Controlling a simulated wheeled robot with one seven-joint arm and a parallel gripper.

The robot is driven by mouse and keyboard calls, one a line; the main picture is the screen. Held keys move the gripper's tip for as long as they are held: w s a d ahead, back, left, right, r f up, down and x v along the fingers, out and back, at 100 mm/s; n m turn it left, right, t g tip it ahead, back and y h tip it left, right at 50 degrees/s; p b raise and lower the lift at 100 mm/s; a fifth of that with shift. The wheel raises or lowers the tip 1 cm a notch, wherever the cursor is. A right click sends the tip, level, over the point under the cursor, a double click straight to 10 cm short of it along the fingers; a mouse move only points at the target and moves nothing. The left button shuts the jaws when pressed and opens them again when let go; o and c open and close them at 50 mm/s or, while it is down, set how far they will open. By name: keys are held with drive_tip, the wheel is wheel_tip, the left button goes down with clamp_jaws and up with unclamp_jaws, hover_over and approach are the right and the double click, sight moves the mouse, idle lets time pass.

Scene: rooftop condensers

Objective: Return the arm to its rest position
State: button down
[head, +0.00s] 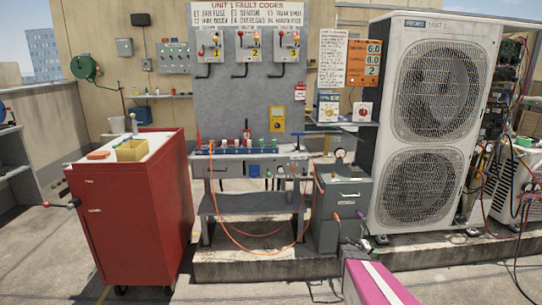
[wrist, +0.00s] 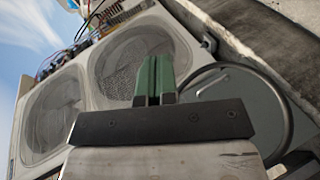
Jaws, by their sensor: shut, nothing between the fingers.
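My gripper (wrist: 154,64) shows in the wrist view, with its two green fingers pressed together and nothing between them. Behind the fingers is the condenser with two round fan grilles (wrist: 130,62), seen tilted. A round grey-green rim (wrist: 288,118) lies behind and to the right of the fingers; I cannot tell what it belongs to.
In the head view, the tall white condenser (head: 436,26) stands at right on a low concrete ledge (head: 262,268). A grey service box (head: 338,225) stands left of it. A red cabinet (head: 135,220) stands at left. A bench with a grey switch panel (head: 245,100) is central.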

drive_tip(key=s+a+r+g+y, duration=0.1)
drive_tip(key=s+a+r+y, duration=0.2)
drive_tip(key=s+a, duration=0.3)
drive_tip(key=s+a+r+g+y, duration=0.1)
drive_tip(key=s+a+r+y, duration=0.3)
drive_tip(key=a, duration=0.9)
drive_tip(key=s+a+r+g+y, duration=0.1)
drive_tip(key=s+a+r+y, duration=0.3)
drive_tip(key=s+a, duration=0.5)
drive_tip(key=shift+a+r+m+g+y, duration=0.2)
drive_tip(key=shift+a+m+g+y, duration=0.2)
drive_tip(key=shift+a+y, duration=0.45)
drive_tip(key=shift+d, duration=0.2)
